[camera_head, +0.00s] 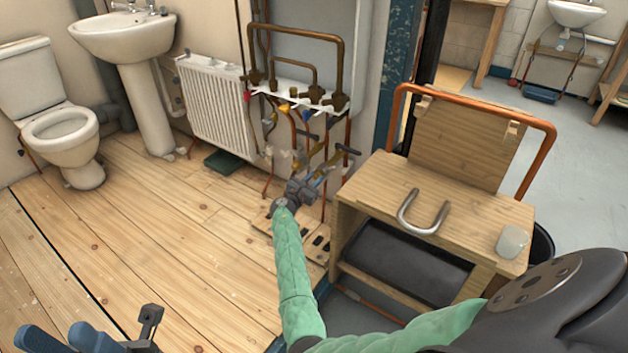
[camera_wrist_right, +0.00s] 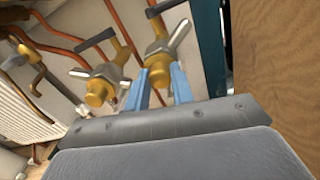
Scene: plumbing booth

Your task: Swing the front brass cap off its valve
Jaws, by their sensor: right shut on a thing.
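Two brass valves with lever handles stand side by side in the right wrist view. The right-hand one carries the brass cap (camera_wrist_right: 159,74) that sits between the blue fingers of my right gripper (camera_wrist_right: 162,86). The gripper is shut on this cap, and the cap is still at the valve. The other brass cap (camera_wrist_right: 97,93) is to the left, outside the fingers. In the head view my right gripper (camera_head: 318,181) is at the pipework, and its fingers hide much of the cap. My left gripper (camera_head: 62,338) is low at the left, cut by the frame edge, its blue fingers apart and empty.
Copper pipes (camera_head: 291,140) and a white radiator (camera_head: 216,108) are close to the valves. A wooden workbench (camera_head: 390,190) with a U-shaped metal pipe (camera_head: 425,222) stands right of my right gripper. The wooden floor (camera_head: 150,220) at the left is mostly clear.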

